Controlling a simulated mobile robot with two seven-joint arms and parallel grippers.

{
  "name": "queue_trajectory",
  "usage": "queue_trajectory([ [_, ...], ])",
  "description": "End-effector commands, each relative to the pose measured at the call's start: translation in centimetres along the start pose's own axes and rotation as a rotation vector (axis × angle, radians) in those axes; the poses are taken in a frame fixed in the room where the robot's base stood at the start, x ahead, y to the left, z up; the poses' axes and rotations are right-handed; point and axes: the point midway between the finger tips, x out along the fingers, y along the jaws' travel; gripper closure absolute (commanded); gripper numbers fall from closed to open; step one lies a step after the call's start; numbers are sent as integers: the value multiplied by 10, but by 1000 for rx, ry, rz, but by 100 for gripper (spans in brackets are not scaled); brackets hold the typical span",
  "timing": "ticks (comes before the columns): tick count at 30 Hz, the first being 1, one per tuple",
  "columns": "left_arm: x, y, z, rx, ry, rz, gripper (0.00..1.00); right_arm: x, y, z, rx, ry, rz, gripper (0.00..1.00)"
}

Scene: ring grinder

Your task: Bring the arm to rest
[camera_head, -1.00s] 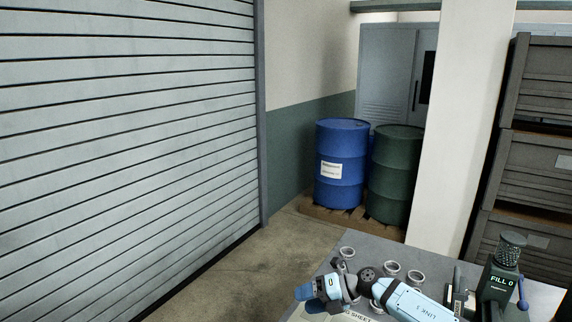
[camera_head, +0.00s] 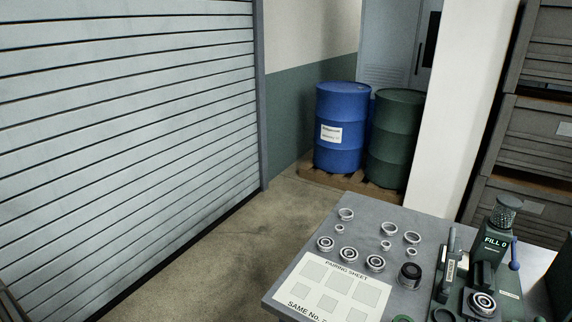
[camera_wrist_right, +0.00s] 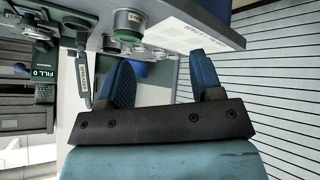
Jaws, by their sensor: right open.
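My right gripper (camera_wrist_right: 162,75) shows in the right wrist view, with its two blue fingers spread apart and nothing between them. Beyond the fingers are the table edge and small items, seen at a steep tilt. In the head view neither gripper nor arm shows, and the table (camera_head: 385,215) is unobstructed. My left gripper is in neither view.
The table holds several metal rings and bearings (camera_head: 348,254), a white pairing sheet (camera_head: 318,304), a dark cup (camera_head: 410,275) and a green machine reading FILL 0 (camera_head: 494,245). Blue (camera_head: 342,128) and green (camera_head: 396,138) drums stand behind. Open floor (camera_head: 235,232) lies left.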

Motion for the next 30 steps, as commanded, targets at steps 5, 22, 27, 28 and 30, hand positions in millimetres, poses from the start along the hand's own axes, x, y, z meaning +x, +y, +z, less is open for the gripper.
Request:
queue_trajectory([
  [5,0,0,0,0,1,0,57,-33,1,46,74,-175,-61,40],
  [22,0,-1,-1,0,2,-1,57,-45,-13,94,134,-264,-148,40],
  [27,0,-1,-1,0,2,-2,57,-20,-24,94,131,-167,-157,40],
  [28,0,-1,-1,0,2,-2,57,-15,-26,94,131,-146,-158,40],
  [30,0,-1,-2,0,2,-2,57,-3,-32,95,130,-95,-163,40],
])
